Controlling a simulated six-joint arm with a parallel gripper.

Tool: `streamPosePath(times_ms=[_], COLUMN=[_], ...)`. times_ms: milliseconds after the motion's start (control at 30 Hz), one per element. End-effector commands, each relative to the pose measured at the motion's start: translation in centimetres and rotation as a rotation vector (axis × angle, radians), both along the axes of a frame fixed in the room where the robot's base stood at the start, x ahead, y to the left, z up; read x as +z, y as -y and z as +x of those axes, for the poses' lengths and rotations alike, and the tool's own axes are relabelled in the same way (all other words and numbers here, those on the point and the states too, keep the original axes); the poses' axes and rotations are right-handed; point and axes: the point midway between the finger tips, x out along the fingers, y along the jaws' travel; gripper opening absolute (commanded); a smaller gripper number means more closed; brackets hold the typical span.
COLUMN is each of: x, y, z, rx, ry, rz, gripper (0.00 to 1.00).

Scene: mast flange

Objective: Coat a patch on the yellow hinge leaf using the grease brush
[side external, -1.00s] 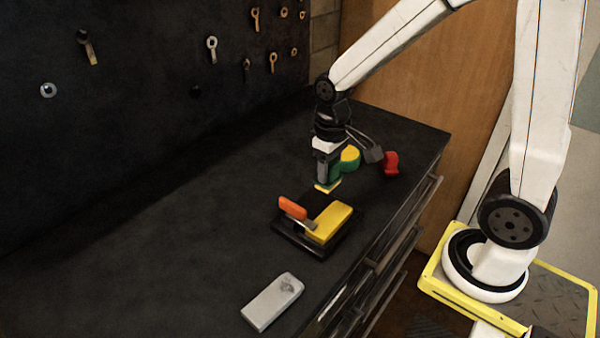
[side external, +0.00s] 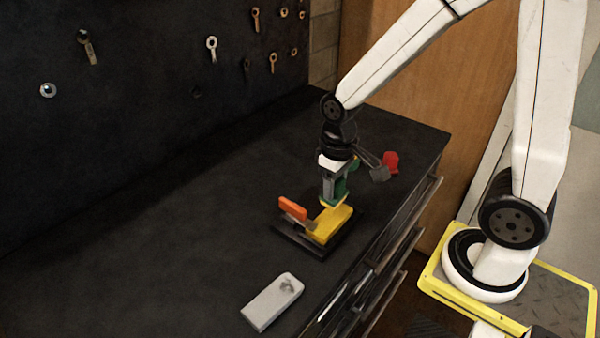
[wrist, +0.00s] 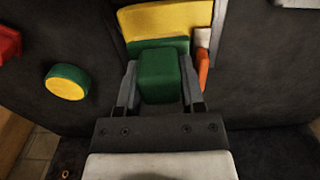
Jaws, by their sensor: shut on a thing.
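My gripper (side external: 333,180) is shut on the green handle of the grease brush (wrist: 160,75), which points down. The brush's yellow tip (side external: 332,204) is at the far end of the yellow hinge leaf (side external: 328,226); I cannot tell whether they touch. The leaf lies on a black base plate (side external: 291,240). In the wrist view the leaf (wrist: 168,18) is just beyond the brush's wide green head. An orange-handled clamp (side external: 293,207) stands at the leaf's left, its grey arm reaching to the leaf.
A round green tin with a yellow top (wrist: 66,82) stands beside my gripper, mostly hidden behind it in the side view. A red object (side external: 391,162) sits farther back. A grey block (side external: 272,302) lies at the front. The bench's left side is clear.

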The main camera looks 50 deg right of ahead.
Motion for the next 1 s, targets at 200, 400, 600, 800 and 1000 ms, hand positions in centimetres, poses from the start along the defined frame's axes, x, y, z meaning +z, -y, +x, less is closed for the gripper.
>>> streamPosePath(times_ms=[200,400,600,800,1000], x=[-2.1,-4.0,-4.5,-4.6,-4.8], y=[0.0,0.0,1.5,3.2,4.6], z=[-0.1,-0.1,0.0,0.0,0.1], rx=[0.000,0.000,-0.005,-0.003,-0.003], ry=[-0.004,-0.005,-0.001,0.000,0.001], rz=[0.000,0.000,0.000,0.000,0.000], gripper=[0.03,0.03,0.00,0.00,0.00])
